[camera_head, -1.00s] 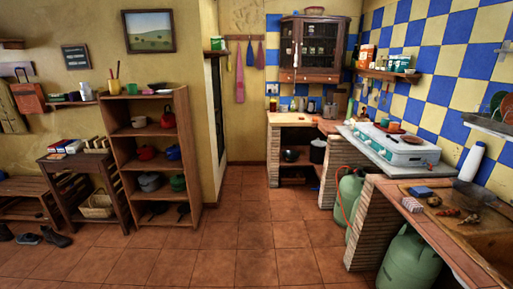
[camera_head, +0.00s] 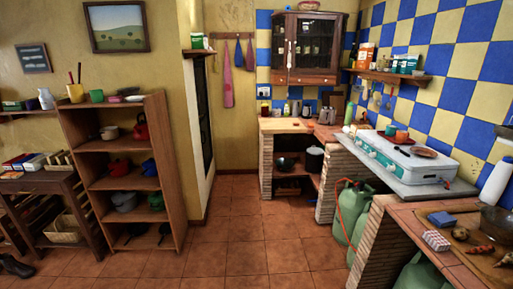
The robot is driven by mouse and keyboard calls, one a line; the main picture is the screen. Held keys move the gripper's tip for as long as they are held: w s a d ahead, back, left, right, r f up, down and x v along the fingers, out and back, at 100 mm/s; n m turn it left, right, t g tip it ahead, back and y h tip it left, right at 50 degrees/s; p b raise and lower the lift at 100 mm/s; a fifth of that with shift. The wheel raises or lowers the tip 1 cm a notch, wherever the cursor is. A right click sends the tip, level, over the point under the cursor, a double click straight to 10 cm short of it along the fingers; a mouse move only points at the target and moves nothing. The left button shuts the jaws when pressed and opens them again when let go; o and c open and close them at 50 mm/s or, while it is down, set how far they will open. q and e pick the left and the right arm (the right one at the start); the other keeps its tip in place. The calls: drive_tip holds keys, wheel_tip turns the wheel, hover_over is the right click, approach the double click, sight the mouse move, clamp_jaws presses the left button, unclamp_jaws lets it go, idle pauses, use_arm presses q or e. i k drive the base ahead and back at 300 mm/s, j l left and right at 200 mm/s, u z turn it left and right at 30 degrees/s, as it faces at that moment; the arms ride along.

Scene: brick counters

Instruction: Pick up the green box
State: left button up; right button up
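Neither of my grippers is in view. More than one green thing could be the green box, and I cannot tell which one is meant. A small green-and-white box (camera_head: 197,41) sits on a small high shelf by the doorway.
A wooden bookcase (camera_head: 164,142) with pots stands at the left. A brick counter (camera_head: 358,248) with a stove (camera_head: 388,163) runs along the right. Green gas bottles (camera_head: 351,201) stand below it. The tiled floor (camera_head: 238,225) between them is clear up to the back counter.

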sight(197, 40)
drive_tip(key=i, duration=1.6)
drive_tip(key=i+l+u, duration=0.1)
drive_tip(key=i+u, duration=0.2)
drive_tip(key=i, duration=0.25)
drive_tip(key=i+l+u, duration=0.3)
drive_tip(key=i, duration=0.25)
drive_tip(key=i+l+u, duration=0.3)
drive_tip(key=i, duration=0.2)
